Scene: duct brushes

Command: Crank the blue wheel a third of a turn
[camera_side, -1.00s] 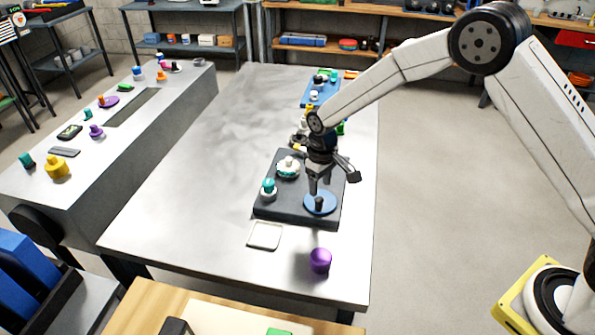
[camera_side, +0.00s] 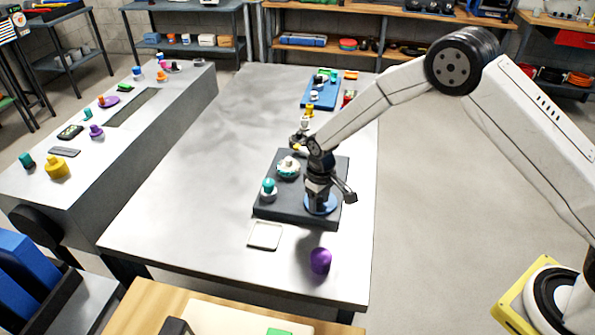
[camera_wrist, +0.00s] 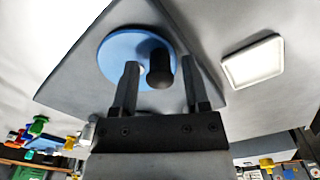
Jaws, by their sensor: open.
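The blue wheel (camera_side: 322,207) lies flat on the near right part of the dark board, partly hidden by my gripper in the side view. In the wrist view the blue wheel (camera_wrist: 112,59) carries an upright black crank knob (camera_wrist: 160,68) near its rim. My gripper (camera_wrist: 157,82) points down over the wheel. Its two fingers are apart, one on each side of the knob in the picture.
The dark board (camera_side: 276,208) also holds a teal knob (camera_side: 268,187) and a white-and-teal wheel (camera_side: 288,168). A pale square tray (camera_side: 265,236) and a purple cup-like piece (camera_side: 320,261) lie in front. A blue board (camera_side: 322,97) with small parts is behind. The table's left side is clear.

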